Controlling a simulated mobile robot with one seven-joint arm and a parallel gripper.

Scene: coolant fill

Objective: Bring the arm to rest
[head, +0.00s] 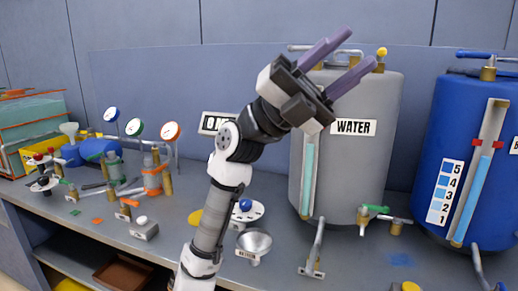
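My gripper (344,64) is raised in the middle of the head view, at the top end of my arm. Its two purple fingers point up and to the right and stand apart, with nothing between them. It is in front of the upper part of the grey WATER tank (365,165) and hides part of the tank's top and fittings. I cannot tell how far the gripper is from the tank. My arm rises from the bottom of the view and hides part of the bench behind it.
A blue tank (460,110) with a level gauge stands at the right. Gauges, valves and small fittings crowd the bench's left side.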

